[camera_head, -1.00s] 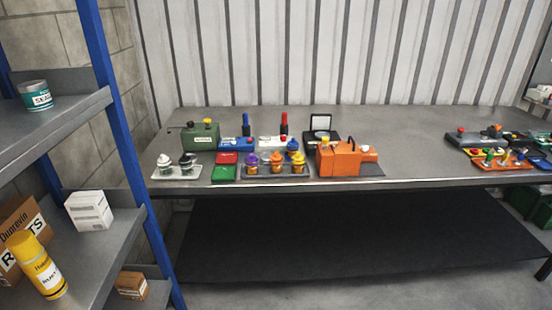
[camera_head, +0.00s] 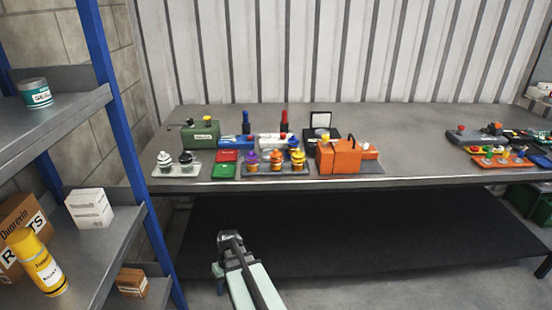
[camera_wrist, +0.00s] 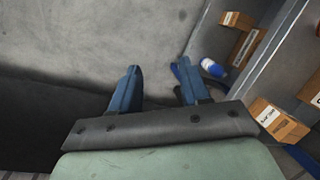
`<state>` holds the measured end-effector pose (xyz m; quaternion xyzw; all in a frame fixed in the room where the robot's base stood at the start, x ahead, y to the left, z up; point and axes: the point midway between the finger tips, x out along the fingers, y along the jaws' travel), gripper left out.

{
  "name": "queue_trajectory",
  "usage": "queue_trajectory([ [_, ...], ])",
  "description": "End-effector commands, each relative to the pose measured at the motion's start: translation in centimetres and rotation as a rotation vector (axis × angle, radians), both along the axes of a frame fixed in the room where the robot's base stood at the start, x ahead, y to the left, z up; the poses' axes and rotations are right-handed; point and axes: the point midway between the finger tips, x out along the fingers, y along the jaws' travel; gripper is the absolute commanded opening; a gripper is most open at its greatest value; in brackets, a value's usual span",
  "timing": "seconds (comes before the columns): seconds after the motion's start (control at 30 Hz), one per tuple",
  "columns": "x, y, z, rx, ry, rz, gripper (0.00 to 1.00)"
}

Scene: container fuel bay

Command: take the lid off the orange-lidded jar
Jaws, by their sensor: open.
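The orange-lidded jar (camera_head: 277,157) stands upright in the middle of a row of three on a grey tray (camera_head: 262,175) near the bench's front edge. Its lid is on. In the head view my arm reaches up from the bottom, in front of and below the bench, well away from the jar. The jars are not in the wrist view.
An orange machine (camera_head: 338,157) stands close to the right of the jars. A blue-framed shelf (camera_head: 112,120) stands at far left.

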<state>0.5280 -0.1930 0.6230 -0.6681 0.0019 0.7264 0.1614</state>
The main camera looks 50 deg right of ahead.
Motion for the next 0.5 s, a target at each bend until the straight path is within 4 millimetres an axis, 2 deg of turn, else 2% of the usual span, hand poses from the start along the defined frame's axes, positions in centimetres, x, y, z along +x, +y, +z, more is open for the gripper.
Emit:
queue_trajectory([
  [0.03, 0.9, -1.6, 1.5, -0.002, -0.027, -0.014, 0.46],
  [0.2, 2.6, -6.1, 6.1, -0.01, -0.107, -0.044, 0.46],
  [0.5, 3.9, -14.2, 15.2, -0.042, -0.244, -0.089, 0.46],
])
